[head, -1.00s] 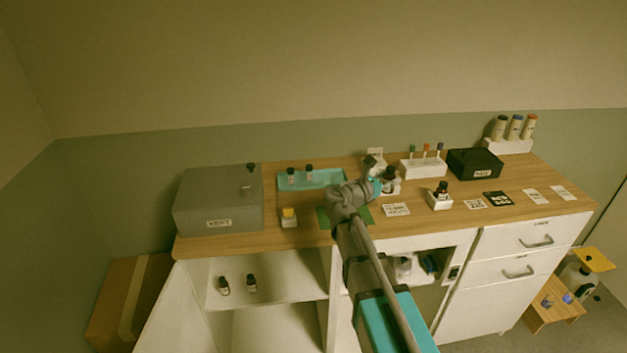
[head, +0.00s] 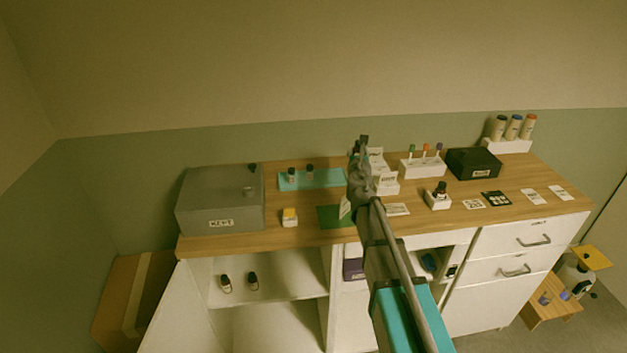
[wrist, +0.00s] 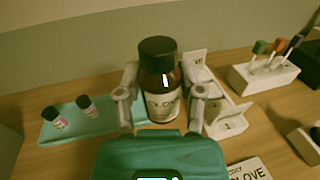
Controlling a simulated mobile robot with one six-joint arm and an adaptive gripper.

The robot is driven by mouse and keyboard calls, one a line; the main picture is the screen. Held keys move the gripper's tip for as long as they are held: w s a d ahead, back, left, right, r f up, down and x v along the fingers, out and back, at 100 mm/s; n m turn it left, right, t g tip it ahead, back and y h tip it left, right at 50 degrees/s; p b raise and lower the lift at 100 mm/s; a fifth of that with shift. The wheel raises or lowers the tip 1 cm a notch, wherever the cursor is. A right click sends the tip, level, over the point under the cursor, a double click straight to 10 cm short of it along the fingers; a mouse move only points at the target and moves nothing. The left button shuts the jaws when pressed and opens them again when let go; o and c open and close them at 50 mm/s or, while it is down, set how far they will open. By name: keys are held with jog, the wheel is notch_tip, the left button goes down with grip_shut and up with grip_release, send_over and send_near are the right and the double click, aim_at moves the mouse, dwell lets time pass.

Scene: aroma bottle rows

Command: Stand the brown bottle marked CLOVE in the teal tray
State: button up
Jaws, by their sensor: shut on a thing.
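My gripper (wrist: 162,100) is shut on a brown bottle (wrist: 160,85) with a black cap. The bottle is upright between the fingers; its pale label is partly visible, with letters like "OV". In the head view my gripper (head: 362,148) is at the back of the counter, just right of the teal tray (head: 325,183), and the bottle cannot be made out. The tray also shows left of the bottle in the wrist view (wrist: 95,130). Two small dark-capped bottles (head: 291,174) (head: 310,173) stand in its left and middle parts. The tray's right part is bare.
A white stepped stand (head: 387,184) is right of my gripper. A white rack with coloured-top vials (head: 422,168) and a black box (head: 473,163) are farther right. A grey box (head: 218,205) is left of the tray. A green mat (head: 330,217) lies in front.

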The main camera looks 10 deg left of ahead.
jog(key=shift+a, duration=0.1)
dwell(0.3)
jog(key=w+a+f+b, duration=0.2)
jog(key=a+f+b, duration=0.1)
jog(key=w+a+f+b, duration=0.3)
jog(key=a, duration=0.1)
jog(key=w+a+f+b, duration=0.2)
jog(key=a+f+b, duration=0.1)
jog(key=shift+w+a, duration=0.35)
jog(key=shift+f, duration=0.1)
dwell(0.3)
jog(key=shift+w+a+f+b, duration=0.25)
jog(key=shift+f+b, duration=0.2)
jog(key=shift+b, duration=0.1)
jog(key=shift+f+b, duration=1.45)
jog(key=shift+f, duration=0.05)
jog(key=shift+f, duration=0.1)
